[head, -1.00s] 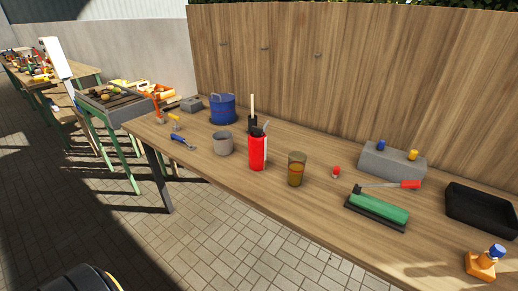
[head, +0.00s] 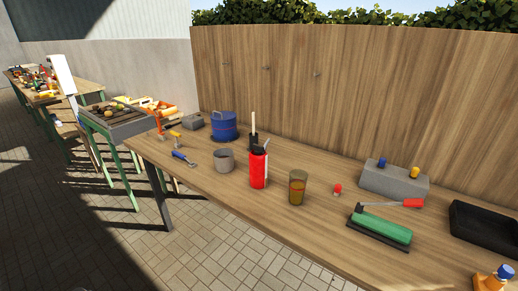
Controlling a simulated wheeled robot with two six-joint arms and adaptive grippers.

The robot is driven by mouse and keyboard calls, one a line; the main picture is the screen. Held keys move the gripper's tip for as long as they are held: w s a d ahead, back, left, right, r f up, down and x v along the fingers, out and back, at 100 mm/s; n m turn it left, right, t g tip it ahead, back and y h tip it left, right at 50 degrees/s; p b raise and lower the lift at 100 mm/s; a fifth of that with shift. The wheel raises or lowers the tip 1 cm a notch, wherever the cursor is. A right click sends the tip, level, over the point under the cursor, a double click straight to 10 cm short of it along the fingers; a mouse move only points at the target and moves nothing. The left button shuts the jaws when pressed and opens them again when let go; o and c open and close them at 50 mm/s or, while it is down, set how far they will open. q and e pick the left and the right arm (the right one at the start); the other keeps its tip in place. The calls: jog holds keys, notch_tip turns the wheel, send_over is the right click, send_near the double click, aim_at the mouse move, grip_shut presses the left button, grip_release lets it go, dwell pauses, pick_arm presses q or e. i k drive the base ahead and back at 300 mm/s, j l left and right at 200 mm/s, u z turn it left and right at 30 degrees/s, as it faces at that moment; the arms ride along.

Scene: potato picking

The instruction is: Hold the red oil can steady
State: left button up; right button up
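The red oil can (head: 258,170) stands upright near the front edge of the long wooden table (head: 225,208), around its middle in the head view. It is red with a dark top and a pale strip on its right side. Neither of my grippers shows in the head view, and nothing of mine touches the can.
A grey cup (head: 224,160) stands left of the can and a glass of amber liquid (head: 297,188) right of it. A blue pot (head: 223,127) is behind. A green-topped tool (head: 381,230), a grey block (head: 394,182) and a black tray (head: 485,226) lie farther right.

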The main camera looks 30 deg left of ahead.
aim_at(258, 150)
jog(key=j, duration=1.15)
jog(key=k+j+z, duration=0.15)
jog(key=j, duration=1)
